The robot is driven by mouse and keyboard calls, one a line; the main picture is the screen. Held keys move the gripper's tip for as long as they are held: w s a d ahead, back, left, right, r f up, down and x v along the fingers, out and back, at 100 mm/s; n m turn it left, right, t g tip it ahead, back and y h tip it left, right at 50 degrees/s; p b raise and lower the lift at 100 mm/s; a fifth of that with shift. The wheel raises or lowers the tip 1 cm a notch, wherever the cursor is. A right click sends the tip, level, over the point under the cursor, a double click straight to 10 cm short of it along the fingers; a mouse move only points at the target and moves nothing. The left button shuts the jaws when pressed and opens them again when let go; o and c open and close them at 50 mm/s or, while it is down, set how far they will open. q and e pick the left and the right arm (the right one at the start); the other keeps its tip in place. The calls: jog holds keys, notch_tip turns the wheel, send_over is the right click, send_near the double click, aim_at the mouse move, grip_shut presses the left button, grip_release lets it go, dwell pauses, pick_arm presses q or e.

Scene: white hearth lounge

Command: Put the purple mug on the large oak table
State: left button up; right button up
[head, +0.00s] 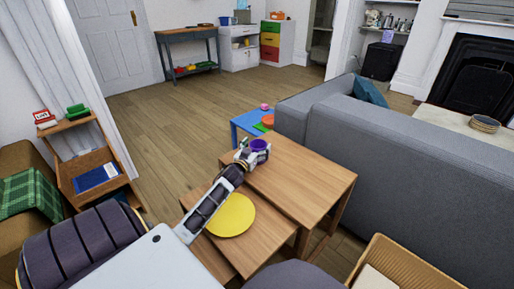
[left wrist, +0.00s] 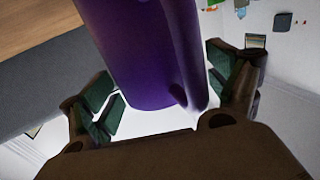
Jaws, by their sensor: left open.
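The purple mug (head: 259,146) is at the far left corner of the large oak table (head: 305,180) in the head view. I cannot tell whether its base touches the tabletop. My left gripper (head: 249,153) is right at the mug, with its arm reaching in from the lower left. In the left wrist view the mug (left wrist: 130,50) fills the space between the two spread fingers (left wrist: 160,90), its handle towards the right finger. The gripper is open, with gaps beside the mug. The mug's far end is outside the wrist view. My right gripper is not in view.
A lower oak table (head: 262,238) with a yellow plate (head: 231,215) stands in front of the large table. A grey sofa (head: 390,140) is to the right. A small blue table (head: 245,122) stands behind. Most of the large tabletop is clear.

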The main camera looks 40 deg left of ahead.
pick_arm(q)
jog(key=shift+r, duration=0.15)
jog(key=shift+p+v, duration=1.2)
jog(key=shift+v, duration=2.85)
jog(key=shift+p+v, duration=0.6)
jog(key=shift+v, duration=0.6)
jog(key=shift+s+d, duration=0.15)
jog(key=shift+s, duration=0.5)
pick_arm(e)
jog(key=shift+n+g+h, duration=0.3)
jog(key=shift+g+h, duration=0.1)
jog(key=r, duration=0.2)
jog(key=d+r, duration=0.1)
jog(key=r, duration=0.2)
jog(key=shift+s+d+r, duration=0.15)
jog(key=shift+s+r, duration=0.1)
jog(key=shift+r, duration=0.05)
